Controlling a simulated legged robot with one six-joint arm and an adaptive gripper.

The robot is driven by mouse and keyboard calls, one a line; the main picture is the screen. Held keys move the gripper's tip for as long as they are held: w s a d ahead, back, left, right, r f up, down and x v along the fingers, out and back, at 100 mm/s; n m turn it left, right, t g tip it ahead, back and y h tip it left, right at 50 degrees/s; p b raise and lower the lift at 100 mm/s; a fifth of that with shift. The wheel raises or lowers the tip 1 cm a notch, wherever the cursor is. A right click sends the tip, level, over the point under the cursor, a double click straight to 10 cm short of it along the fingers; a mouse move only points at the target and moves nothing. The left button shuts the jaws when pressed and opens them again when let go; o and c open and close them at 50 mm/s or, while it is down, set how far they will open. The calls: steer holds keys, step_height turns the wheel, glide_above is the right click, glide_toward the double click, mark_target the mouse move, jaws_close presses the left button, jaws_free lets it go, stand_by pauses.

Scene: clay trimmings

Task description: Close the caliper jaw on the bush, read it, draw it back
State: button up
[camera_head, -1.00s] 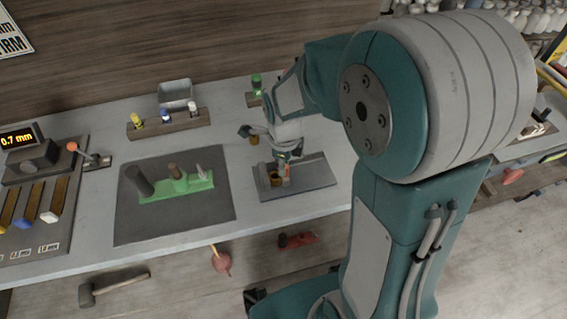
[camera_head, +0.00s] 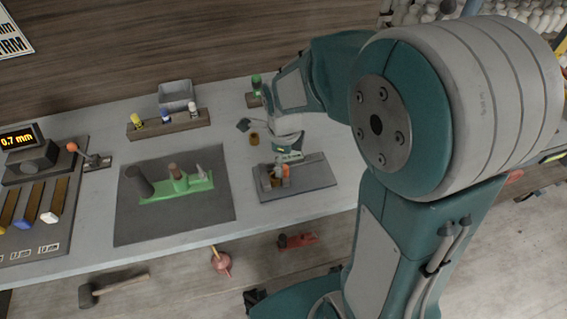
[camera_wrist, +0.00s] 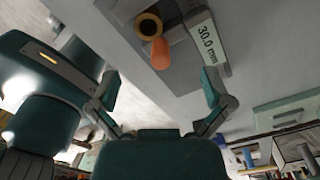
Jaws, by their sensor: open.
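The caliper (camera_head: 312,179) is a dark grey plate on the bench with an orange jaw tab (camera_head: 286,171). In the wrist view the orange tab (camera_wrist: 160,53) stands beside the brass ring-shaped bush (camera_wrist: 148,24); it appears to meet or overlap the ring's edge. A white label beside them (camera_wrist: 208,38) reads 30.0 mm. My gripper (camera_wrist: 160,88) is open and empty, its fingers spread to either side below the orange tab in that picture. In the head view my gripper (camera_head: 288,156) is just above the caliper and partly hides it.
A second brown bush (camera_head: 254,139) stands on the bench behind the caliper. A dark mat (camera_head: 137,222) with a green stepped piece (camera_head: 160,194) lies to the left. A display (camera_head: 18,138) reads 0.7 mm. A wooden rack (camera_head: 165,125) and grey bin (camera_head: 178,92) stand behind.

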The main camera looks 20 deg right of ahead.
steer(key=shift+r, duration=2.9)
steer(key=shift+s+r+n, duration=0.25)
steer(key=shift+r+n, duration=0.15)
steer(key=shift+n, duration=0.1)
steer(key=s+d+r+n+t, duration=0.1)
steer(key=s+r+n+t, duration=0.1)
steer(key=s+r+n, duration=0.2)
steer(key=s+d+r+n+t, duration=0.2)
steer(key=s+n, duration=0.7)
steer(key=n, duration=1)
step_height(320, 180, up, 3)
steer(key=shift+s+f+t, duration=0.1)
steer(key=shift+s+t, duration=0.25)
steer(key=shift+t, duration=0.45)
steer(key=shift+c, duration=0.3)
